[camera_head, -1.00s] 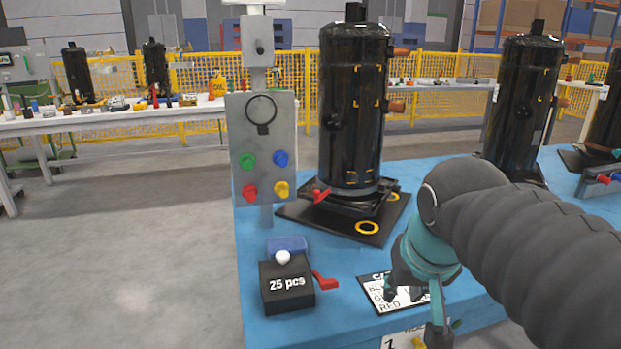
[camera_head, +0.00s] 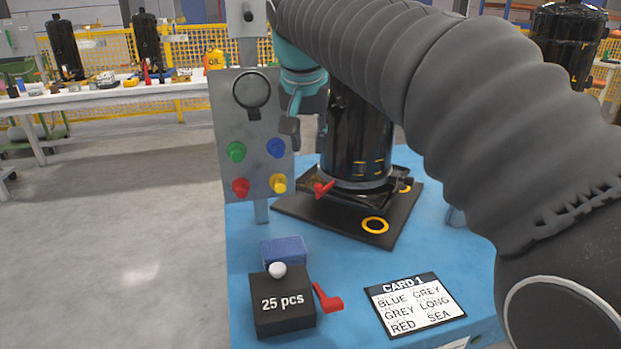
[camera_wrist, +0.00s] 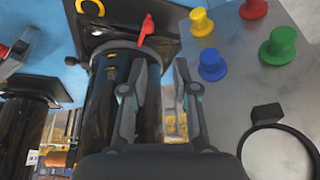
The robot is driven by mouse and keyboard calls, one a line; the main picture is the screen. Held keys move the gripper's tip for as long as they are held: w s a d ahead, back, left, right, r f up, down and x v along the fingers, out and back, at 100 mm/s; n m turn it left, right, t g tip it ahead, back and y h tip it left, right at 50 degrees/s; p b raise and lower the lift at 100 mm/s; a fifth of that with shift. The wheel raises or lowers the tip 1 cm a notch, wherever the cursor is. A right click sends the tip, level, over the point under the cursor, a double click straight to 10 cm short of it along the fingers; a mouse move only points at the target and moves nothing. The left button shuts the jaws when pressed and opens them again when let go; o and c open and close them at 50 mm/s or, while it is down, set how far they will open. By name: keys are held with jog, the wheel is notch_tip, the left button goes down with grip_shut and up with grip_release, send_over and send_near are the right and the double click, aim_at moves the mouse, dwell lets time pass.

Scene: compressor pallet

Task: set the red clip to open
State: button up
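A small red clip (camera_head: 321,189) sits at the left front of the black compressor's base (camera_head: 292,206). It also shows in the wrist view (camera_wrist: 147,28), standing out from the base, beyond the fingertips. My gripper (camera_head: 306,125) is above the clip, in front of the compressor (camera_head: 358,150) and beside the grey panel. In the wrist view my gripper (camera_wrist: 159,65) has its two fingers spread with nothing held between them. It does not touch the clip. My arm hides the upper compressor.
The grey panel (camera_head: 250,125) with coloured knobs stands close left of my gripper.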

jog(key=x, duration=1.1)
jog(key=shift+f+b, duration=0.35)
jog(key=shift+b, duration=0.1)
jog(key=shift+c, duration=0.4)
grip_shut()
jog(key=shift+o, duration=0.4)
grip_release()
jog(key=shift+r, duration=0.1)
jog(key=p+v, duration=0.1)
jog(key=v, duration=1.5)
jog(key=shift+d+p, duration=0.2)
jog(key=shift+p, duration=0.15)
